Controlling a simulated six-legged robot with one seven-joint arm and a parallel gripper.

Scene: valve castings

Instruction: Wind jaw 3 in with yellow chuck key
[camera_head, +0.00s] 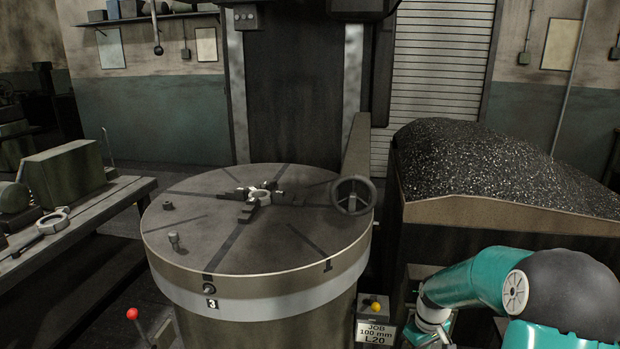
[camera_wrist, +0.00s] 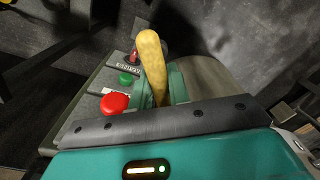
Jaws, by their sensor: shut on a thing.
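The round chuck table (camera_head: 180,240) has dark jaws near its centre around a small pale ring-shaped part (camera_head: 260,194). Jaw 3 (camera_head: 247,213) lies on the slot leading to the rim, above the number 3 plate (camera_head: 211,303) and a dark round socket (camera_head: 208,289). In the wrist view the yellow chuck key (camera_wrist: 152,60) shows as a long rounded handle. My gripper (camera_wrist: 165,98) is shut on it; the fingertips are mostly hidden. In the head view my arm's end is low right, beside the chuck, and the grip cannot be made out.
A panel with a red button (camera_wrist: 114,103) and a green button (camera_wrist: 126,78) is close to the handle. A JOB card (camera_head: 376,331) stands right of the chuck. A chip bin (camera_head: 510,210) is at right, a bench (camera_head: 90,215) at left.

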